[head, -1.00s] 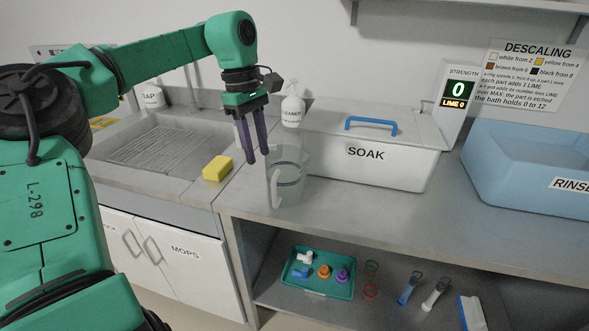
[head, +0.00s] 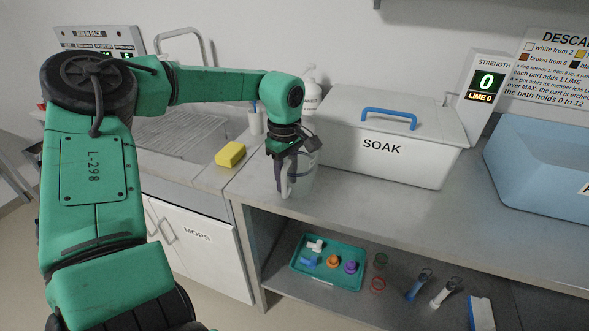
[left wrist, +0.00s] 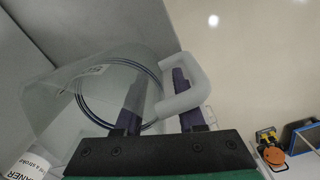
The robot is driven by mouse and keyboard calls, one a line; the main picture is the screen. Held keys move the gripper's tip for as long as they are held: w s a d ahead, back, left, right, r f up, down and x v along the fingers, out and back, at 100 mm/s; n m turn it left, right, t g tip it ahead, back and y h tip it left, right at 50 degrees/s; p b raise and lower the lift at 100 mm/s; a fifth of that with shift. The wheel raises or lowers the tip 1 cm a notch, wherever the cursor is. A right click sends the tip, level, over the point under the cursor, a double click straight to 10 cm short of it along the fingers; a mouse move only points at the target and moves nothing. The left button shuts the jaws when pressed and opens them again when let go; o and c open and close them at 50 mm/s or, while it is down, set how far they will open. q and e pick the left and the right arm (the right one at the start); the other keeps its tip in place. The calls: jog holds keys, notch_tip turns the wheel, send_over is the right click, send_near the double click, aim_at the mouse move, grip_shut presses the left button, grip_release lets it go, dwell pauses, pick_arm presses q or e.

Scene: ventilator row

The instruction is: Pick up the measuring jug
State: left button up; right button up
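The clear measuring jug (head: 304,178) stands on the grey counter in front of the white SOAK box, partly hidden by my left gripper. In the left wrist view the jug (left wrist: 90,95) shows dark ring lines and a pale C-shaped handle (left wrist: 206,78). My left gripper (head: 286,174) is down at the jug's handle side, pointing downward. In the left wrist view its two dark fingers (left wrist: 158,95) are apart, one seen through the clear jug wall, the other by the handle loop. Whether either touches the jug is unclear. My right gripper is out of view.
The SOAK box (head: 385,160) with a blue handle is right behind the jug, and a white cleaner bottle (head: 310,95) is close behind. A yellow sponge (head: 230,154) lies left by the sink. A teal tray (head: 328,278) of small parts sits on the lower shelf.

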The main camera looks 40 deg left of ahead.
pick_arm(q)
grip_shut()
dwell(1.4)
